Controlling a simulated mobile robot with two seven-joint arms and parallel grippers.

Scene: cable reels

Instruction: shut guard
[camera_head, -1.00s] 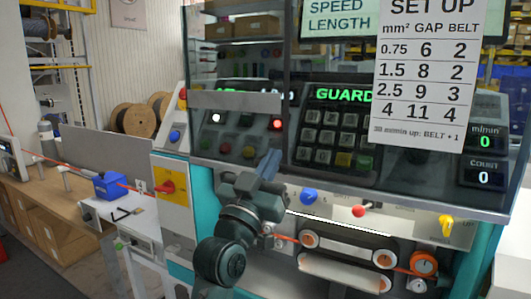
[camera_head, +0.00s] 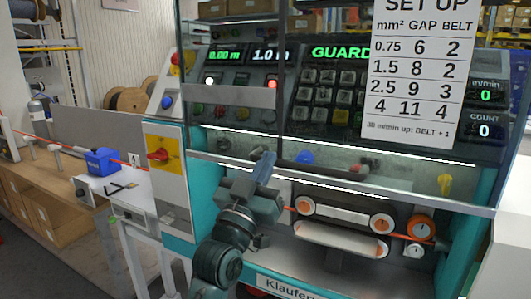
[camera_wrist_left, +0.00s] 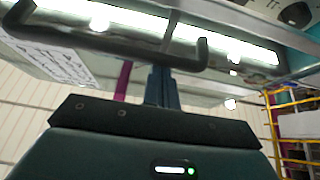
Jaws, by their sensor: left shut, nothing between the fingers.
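The guard (camera_head: 232,95) is a clear panel with a grey frame, hanging in front of the machine's control panel. A printed set-up sheet (camera_head: 418,75) is on it. Its lower edge is above the belts, which show uncovered below it. A dark bar handle (camera_head: 325,170) runs along the lower edge; in the left wrist view the handle (camera_wrist_left: 110,42) crosses just beyond my fingertips. My left gripper (camera_head: 265,163) is shut and empty, its fingers upright at the handle's left end. Whether they touch it I cannot tell. My right gripper is not in view.
Two belts (camera_head: 340,236) and orange knobs (camera_head: 421,229) sit in the bay below the guard. A red cable runs in from the left. A red switch on a yellow plate (camera_head: 162,155), a blue block (camera_head: 101,161) and a bench stand to the left.

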